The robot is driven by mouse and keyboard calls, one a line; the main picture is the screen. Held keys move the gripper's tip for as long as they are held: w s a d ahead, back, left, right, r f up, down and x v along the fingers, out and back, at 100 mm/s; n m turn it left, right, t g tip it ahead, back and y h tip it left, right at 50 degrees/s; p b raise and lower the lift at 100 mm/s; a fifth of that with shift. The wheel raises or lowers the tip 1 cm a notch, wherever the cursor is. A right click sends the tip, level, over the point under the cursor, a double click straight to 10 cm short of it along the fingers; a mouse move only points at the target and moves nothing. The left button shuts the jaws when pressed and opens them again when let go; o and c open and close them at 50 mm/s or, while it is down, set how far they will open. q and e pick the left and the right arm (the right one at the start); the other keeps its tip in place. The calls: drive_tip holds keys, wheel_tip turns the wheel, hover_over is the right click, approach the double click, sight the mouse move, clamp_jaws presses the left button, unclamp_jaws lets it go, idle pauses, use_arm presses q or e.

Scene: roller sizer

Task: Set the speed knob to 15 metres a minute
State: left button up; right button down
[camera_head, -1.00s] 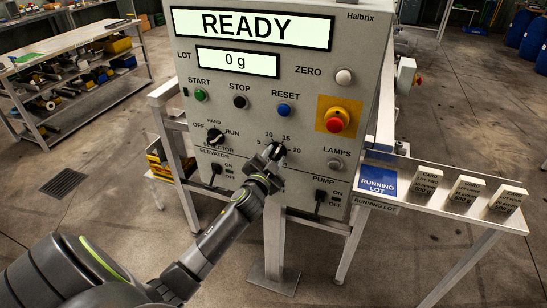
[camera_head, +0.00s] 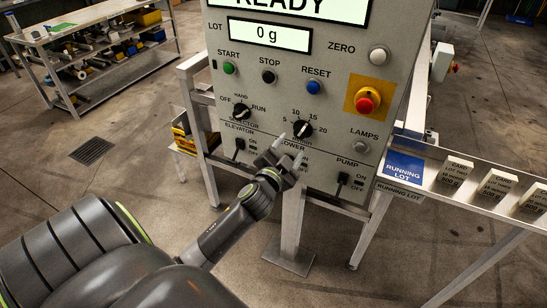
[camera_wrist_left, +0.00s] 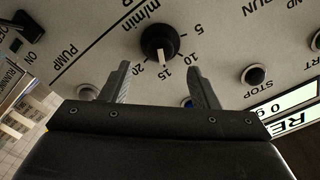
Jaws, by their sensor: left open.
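The speed knob (camera_head: 302,129) is a black round knob on the grey panel, with 5, 10, 15 and 20 around it and m/min beside it. In the left wrist view the knob (camera_wrist_left: 160,42) shows its white pointer line at the 15 mark. My left gripper (camera_head: 288,147) is open and empty, just below and left of the knob in the head view, apart from it. In the left wrist view the fingers (camera_wrist_left: 160,80) stand on either side, with the knob beyond their tips. My right gripper is not in view.
The selector knob (camera_head: 241,111), elevator switch (camera_head: 238,146) and pump switch (camera_head: 342,182) are close by on the panel. The red emergency stop (camera_head: 366,100) sits at upper right. A side shelf holds a blue running lot plate (camera_head: 404,168) and several cards.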

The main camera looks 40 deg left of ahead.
use_arm(q)
drive_tip(key=b+v, duration=0.1)
drive_tip(key=v, duration=0.9)
drive_tip(key=shift+s+b, duration=0.15)
drive_tip(key=shift+b, duration=0.15)
drive_tip(key=shift+d+f, duration=0.1)
drive_tip(key=shift+d, duration=0.05)
drive_tip(key=s+a+f+n+g, duration=0.1)
drive_tip(key=s+f+g, duration=0.2)
drive_tip(key=f, duration=0.9)
drive_tip(key=s+f+n+g+h, duration=0.1)
drive_tip(key=s+f+g, duration=0.15)
drive_tip(key=f, duration=0.85)
drive_tip(key=s+a+f+n+g, duration=0.1)
drive_tip(key=s+f+g, duration=0.15)
drive_tip(key=f, duration=0.95)
drive_tip(key=s+d+f+n+g, duration=0.1)
drive_tip(key=s+f+g, duration=0.1)
drive_tip(key=s+f, duration=0.4)
drive_tip(key=s+d+f+n+g+h, duration=0.1)
drive_tip(key=s+d+f+g, duration=0.1)
drive_tip(key=s+f, duration=0.5)
drive_tip(key=s+d+f+n+g+h, duration=0.1)
drive_tip(key=s+f+g, duration=0.3)
drive_tip(key=s, duration=1.2)
wheel_tip(320, 180, down, 3)
drive_tip(key=shift+d+r, duration=0.1)
drive_tip(key=shift+d, duration=0.55)
